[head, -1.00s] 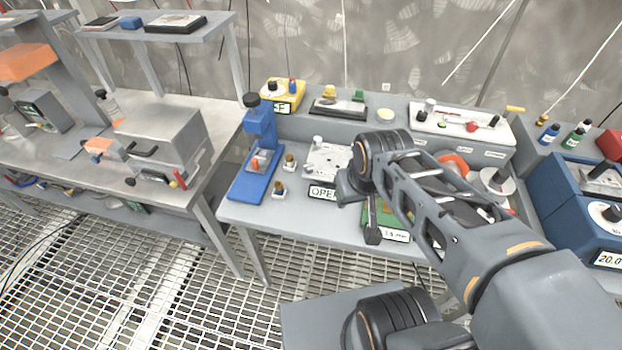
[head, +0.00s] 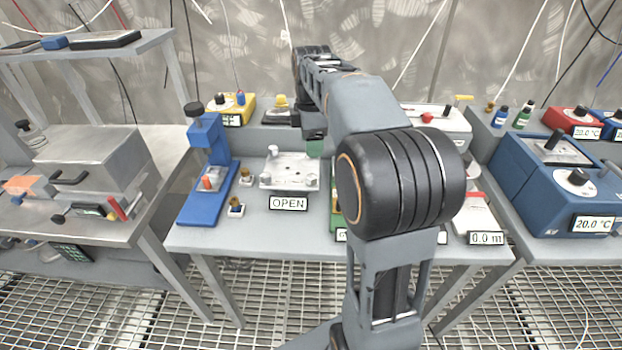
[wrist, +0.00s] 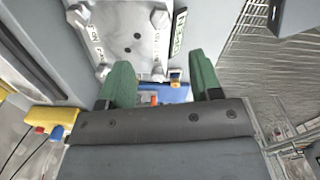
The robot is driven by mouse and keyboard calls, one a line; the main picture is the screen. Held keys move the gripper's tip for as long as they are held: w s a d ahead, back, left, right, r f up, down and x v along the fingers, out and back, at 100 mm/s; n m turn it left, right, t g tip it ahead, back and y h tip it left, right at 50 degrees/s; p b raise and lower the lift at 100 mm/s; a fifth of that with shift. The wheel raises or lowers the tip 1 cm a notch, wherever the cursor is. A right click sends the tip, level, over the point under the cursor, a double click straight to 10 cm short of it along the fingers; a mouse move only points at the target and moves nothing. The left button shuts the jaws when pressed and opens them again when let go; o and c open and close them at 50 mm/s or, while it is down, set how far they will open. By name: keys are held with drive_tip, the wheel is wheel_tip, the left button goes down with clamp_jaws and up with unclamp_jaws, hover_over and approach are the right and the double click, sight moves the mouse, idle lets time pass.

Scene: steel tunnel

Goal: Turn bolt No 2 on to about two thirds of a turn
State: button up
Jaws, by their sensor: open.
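The light metal plate (head: 290,166) lies on the bench behind a sign reading OPEN (head: 288,203), with bolts near its corners. The plate's markings are too small to read, so I cannot tell which bolt is No 2. My gripper (wrist: 160,62) has two green fingers, wide apart with nothing between them.
A yellow box (head: 230,108) is behind. Blue instruments (head: 560,180) stand at the right. My arm hides the middle of the bench.

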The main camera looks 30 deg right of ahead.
sight(312, 176)
wheel_tip(312, 176, down, 11)
drive_tip(key=shift+r+b, duration=0.1)
drive_tip(key=shift+b, duration=0.85)
drive_tip(key=c, duration=0.9)
drive_tip(key=shift+c, duration=0.2)
